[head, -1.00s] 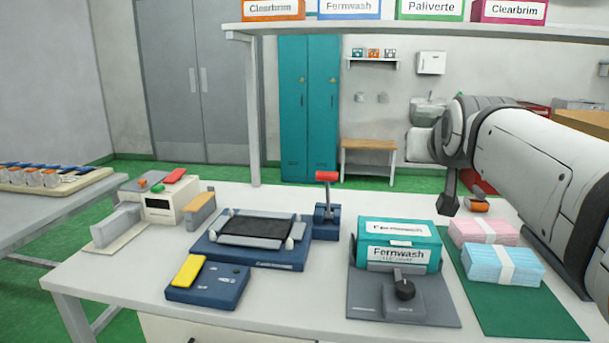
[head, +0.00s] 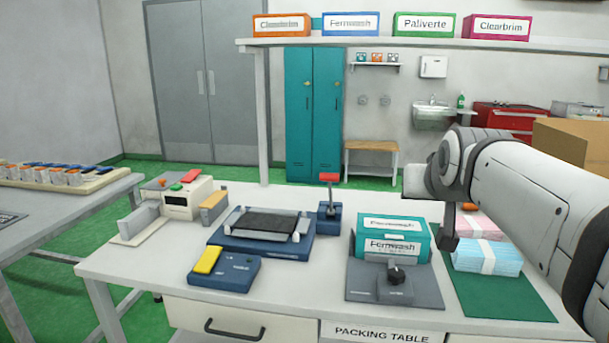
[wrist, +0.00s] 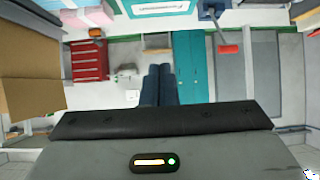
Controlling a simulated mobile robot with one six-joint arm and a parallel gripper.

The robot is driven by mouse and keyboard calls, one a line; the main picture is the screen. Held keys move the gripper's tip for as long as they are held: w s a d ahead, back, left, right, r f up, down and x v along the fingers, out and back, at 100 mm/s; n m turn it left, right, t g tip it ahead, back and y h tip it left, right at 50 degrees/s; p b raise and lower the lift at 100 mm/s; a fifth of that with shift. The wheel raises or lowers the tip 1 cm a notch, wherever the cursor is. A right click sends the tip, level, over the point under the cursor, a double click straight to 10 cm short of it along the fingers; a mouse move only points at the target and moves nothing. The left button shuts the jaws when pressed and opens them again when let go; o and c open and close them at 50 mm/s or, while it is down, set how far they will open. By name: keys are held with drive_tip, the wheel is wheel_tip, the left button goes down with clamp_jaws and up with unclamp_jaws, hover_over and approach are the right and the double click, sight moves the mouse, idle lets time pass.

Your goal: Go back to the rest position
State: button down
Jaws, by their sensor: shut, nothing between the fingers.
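My gripper (head: 448,243) hangs at the end of my white arm, on the right of the head view.
A pink bundle (head: 477,227) and a blue bundle (head: 501,259) lie on a green mat (head: 497,300). Several labelled boxes line the shelf above.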

drive_tip(key=s+a+f+g+p, duration=0.3)
drive_tip(key=s+f+g+p, duration=0.1)
drive_tip(key=s+p, duration=0.4)
drive_tip(key=s+a+f+n+g+y+p, duration=0.1)
drive_tip(key=s+a+f+g+p, duration=0.2)
drive_tip(key=s+p, duration=0.4)
drive_tip(key=s+g, duration=0.1)
drive_tip(key=s, duration=0.2)
drive_tip(key=shift+s+a+f+n+y+p, duration=0.2)
drive_tip(key=shift+s+f+n+y+p, duration=0.1)
drive_tip(key=shift+f+p, duration=0.1)
